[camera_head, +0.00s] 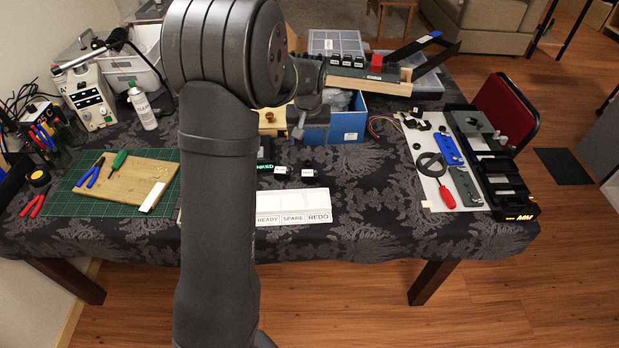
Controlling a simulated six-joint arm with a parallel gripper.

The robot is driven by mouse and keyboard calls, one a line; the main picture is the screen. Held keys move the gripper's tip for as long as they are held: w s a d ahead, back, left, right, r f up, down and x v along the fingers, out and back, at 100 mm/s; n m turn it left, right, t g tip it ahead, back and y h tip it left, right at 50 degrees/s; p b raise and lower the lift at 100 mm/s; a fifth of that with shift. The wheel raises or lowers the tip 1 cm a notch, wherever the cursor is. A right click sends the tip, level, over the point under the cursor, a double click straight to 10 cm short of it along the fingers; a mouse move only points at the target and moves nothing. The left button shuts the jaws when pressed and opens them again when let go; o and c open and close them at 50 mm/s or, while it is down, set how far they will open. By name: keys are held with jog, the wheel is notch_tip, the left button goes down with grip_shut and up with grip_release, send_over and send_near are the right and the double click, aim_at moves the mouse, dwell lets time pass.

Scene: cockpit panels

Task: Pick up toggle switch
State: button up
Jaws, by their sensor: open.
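My gripper (297,131) shows small beside my large dark arm, pointing down in front of the blue box. Its jaws are open, and I see nothing held between them. I cannot pick out the toggle switch with certainty at this size. Small dark parts (411,123) lie near thin wires at the back right of the table. A small piece (270,117) sits on a yellowish block just left of my gripper. My arm hides a wide strip of the table's middle left.
A blue box (348,126) stands behind the gripper. Small labelled black blocks (308,170) lie in front, near a white tray marked READY, SPARE, REDO (292,204). A white board (430,160) with tools and a black rack (497,170) are right. The cloth between tray and board is clear.

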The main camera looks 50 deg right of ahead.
send_near(310, 173)
jog(key=f, duration=0.1)
jog(key=w+f, duration=0.1)
jog(key=f, duration=0.1)
jog(key=d+f, duration=0.1)
jog(key=f, duration=0.1)
jog(key=shift+w, duration=0.4)
jog(key=shift+s+f, duration=0.15)
jog(key=shift+f, duration=1.2)
jog(key=shift+s+f, duration=0.2)
jog(key=shift+f, duration=1.15)
jog(key=c, duration=1.1)
jog(key=shift+r, duration=0.1)
